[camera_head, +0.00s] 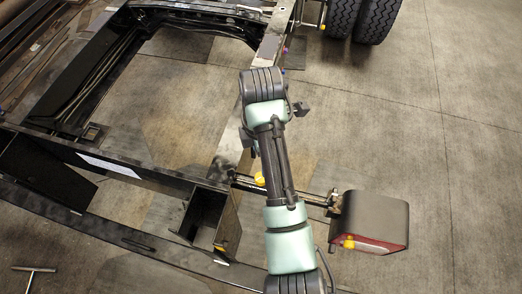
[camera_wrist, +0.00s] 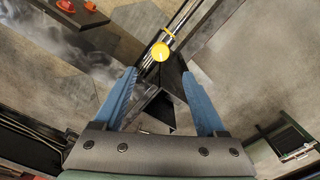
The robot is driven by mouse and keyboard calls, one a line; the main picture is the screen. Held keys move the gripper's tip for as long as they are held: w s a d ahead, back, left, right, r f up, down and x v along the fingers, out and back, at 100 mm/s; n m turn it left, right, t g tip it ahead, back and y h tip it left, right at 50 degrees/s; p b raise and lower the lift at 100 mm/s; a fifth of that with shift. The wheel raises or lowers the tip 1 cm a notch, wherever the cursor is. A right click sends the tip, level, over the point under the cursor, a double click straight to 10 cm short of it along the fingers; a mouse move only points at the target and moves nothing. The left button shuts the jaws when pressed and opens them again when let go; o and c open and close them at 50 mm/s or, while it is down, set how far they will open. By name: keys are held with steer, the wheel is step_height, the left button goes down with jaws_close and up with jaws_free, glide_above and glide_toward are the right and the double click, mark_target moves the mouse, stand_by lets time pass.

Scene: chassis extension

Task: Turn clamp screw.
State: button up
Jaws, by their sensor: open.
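My gripper (camera_wrist: 158,74) is open in the wrist view, with two blue fingers spread apart and nothing held between them. A round yellow knob (camera_wrist: 160,51), which may be the clamp screw's end, shows just beyond the fingertips, slightly above the gap. It sits by thin metal bars. A dark angular metal piece (camera_wrist: 172,88) shows between the fingers. In the head view a yellow part (camera_head: 260,179) shows beside my arm, on a dark bar (camera_head: 315,199). My arm hides part of that bar, and my fingers are not clear there.
The black chassis frame (camera_head: 150,179) fills the left, with an open box-shaped end (camera_head: 207,215). A dark box with a red face (camera_head: 375,246) and a yellow knob (camera_head: 348,242) stands right of my arm. Tyres (camera_head: 375,18) are at the top. The floor at right is clear.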

steer(key=shift+r, duration=1.2)
